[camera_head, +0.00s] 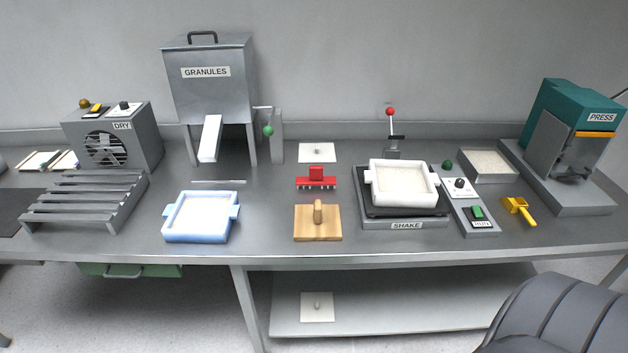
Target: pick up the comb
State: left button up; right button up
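The comb (316,180) is a small red block with a raised middle grip and a row of short pale teeth along its lower edge. It rests on the grey bench near the middle, between a white plate behind it and a wooden board in front of it. Nothing covers it. Neither of my grippers shows in the head view. A dark grey segmented shape at the lower right is part of my own body and is well apart from the comb.
Wooden board with a knob (318,222) lies just in front. Blue tray (202,237) stands left, white tray (402,205) on the shaker right. White plate (319,153) lies behind. Green-knobbed lever (268,131) and granules hopper (209,95) stand behind left; press (570,140) far right.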

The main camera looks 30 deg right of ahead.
aim_at(315, 178)
jog(key=k+l+z, duration=0.1)
jog(key=z, duration=1.4)
jog(key=k+l, duration=0.05)
